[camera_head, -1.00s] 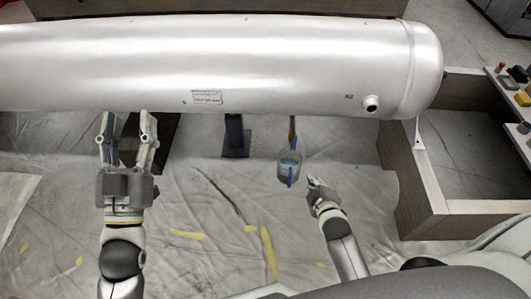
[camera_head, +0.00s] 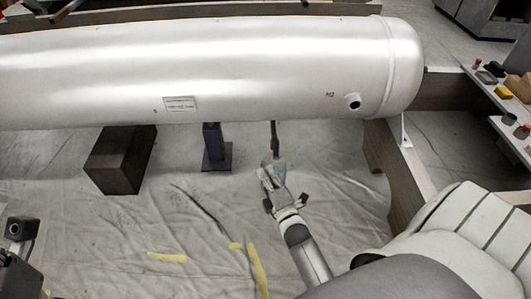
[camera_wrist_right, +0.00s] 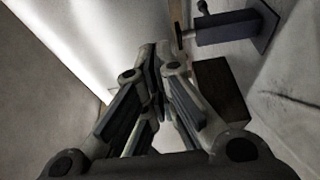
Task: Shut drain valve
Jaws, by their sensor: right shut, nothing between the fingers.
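A drain valve with a short, narrow pipe and a blue part (camera_head: 274,142) hangs below the silver tank (camera_head: 215,65) in the head view. The angle of its handle is too small to tell. My right gripper (camera_head: 268,180) is just below and in front of it, pointing up toward the tank; contact cannot be told. In the right wrist view its fingers (camera_wrist_right: 155,55) are shut and empty. A small clear cup (camera_head: 272,161) under the valve is mostly hidden by this gripper. At the lower left edge, dark parts of my left arm show; its fingers cannot be made out.
A dark post (camera_head: 212,148) on a base plate and a dark block (camera_head: 120,160) stand under the tank, left of the valve. A wooden frame (camera_head: 408,185) is at the right. The sheeted floor between is mostly clear.

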